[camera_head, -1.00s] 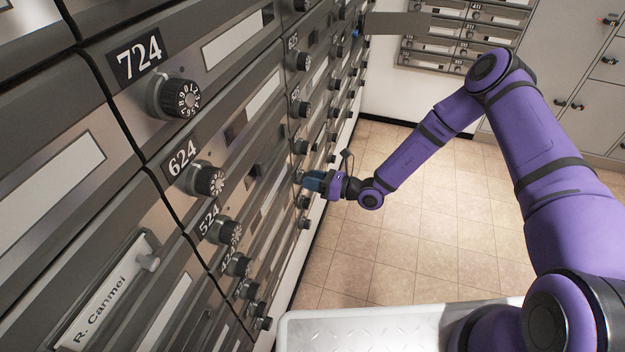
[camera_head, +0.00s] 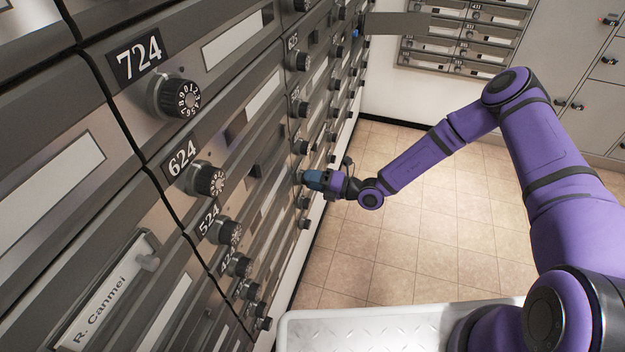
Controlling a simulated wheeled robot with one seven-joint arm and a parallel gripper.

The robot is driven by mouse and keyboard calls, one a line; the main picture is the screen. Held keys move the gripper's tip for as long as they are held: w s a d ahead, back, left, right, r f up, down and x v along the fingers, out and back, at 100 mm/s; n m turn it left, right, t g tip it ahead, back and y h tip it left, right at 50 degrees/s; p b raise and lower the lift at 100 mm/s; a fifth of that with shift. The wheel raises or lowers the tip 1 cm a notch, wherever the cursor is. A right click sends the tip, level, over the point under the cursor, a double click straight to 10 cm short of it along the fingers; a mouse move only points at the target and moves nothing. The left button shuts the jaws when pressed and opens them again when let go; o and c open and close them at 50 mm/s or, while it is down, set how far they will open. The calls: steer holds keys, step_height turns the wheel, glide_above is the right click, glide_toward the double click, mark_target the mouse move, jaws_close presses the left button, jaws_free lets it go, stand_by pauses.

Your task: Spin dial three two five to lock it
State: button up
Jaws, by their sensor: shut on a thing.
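A tall bank of grey mailboxes (camera_head: 222,80) fills the left, each box with a black numbered dial. My gripper (camera_head: 307,179) is at a dial in the second column, low on the bank, shut on that dial. The fingers cover most of the dial and its number plate, so I cannot read 325 there. My purple arm reaches to it from the right.
Dial 724 (camera_head: 182,99), dial 624 (camera_head: 211,180) and dial 524 (camera_head: 230,232) stick out in the near column. An open mailbox door (camera_head: 397,23) juts out farther along. More mailboxes (camera_head: 466,35) stand on the back wall. The tiled floor (camera_head: 400,235) is clear.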

steer(key=m, duration=1)
steer(key=shift+m, duration=0.3)
stand_by(0.4)
steer(key=o, duration=0.9)
steer(key=shift+d, duration=0.1)
steer(key=v, duration=1)
steer(key=shift+s+d, duration=0.2)
steer(key=shift+d, duration=0.05)
